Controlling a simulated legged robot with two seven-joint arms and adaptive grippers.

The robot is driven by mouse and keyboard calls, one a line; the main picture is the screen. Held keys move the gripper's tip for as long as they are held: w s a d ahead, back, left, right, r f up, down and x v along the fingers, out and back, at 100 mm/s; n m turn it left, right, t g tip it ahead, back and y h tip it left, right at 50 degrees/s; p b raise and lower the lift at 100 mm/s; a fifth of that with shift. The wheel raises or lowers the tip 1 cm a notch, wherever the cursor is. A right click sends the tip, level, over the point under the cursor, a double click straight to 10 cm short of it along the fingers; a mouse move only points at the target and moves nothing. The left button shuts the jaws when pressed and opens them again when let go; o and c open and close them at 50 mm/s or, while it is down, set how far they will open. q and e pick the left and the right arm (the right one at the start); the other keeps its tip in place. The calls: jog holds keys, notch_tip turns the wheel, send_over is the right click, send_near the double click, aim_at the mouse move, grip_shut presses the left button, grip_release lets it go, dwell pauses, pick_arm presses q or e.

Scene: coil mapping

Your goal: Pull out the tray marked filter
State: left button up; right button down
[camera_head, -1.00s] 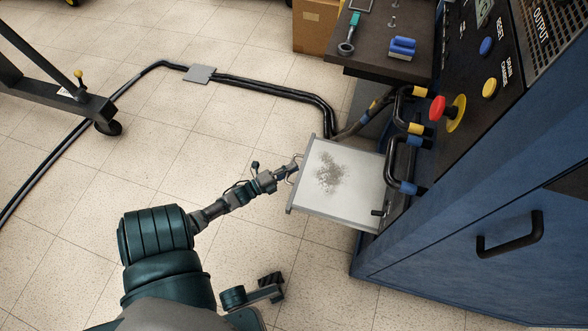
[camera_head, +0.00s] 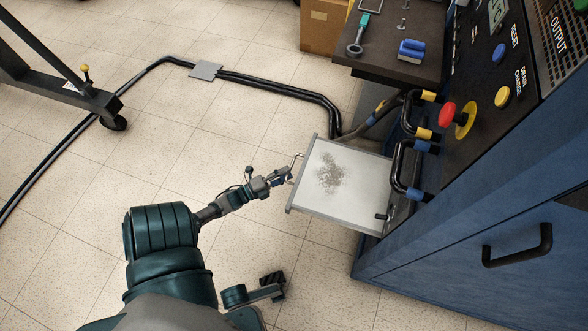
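The tray (camera_head: 345,205) is a flat, light grey drawer extended from the side of the blue machine (camera_head: 440,245), with a patch of dark grey debris on its surface. No filter marking is readable on it. A thin handle (camera_head: 297,163) stands on its left front edge. My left gripper (camera_head: 287,176) is at the handle, by the tray's front edge. It is too small to tell whether its fingers are open or shut, or touch the handle. My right gripper is not clearly in view.
A black cable (camera_head: 285,90) crosses the floor.

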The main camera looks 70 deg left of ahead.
pick_arm(q)
jog(key=s+f, duration=0.1)
jog(key=s, duration=0.6)
jog(key=shift+s+d, duration=0.2)
jog(key=shift+d, duration=0.05)
jog(key=shift+f, duration=0.1)
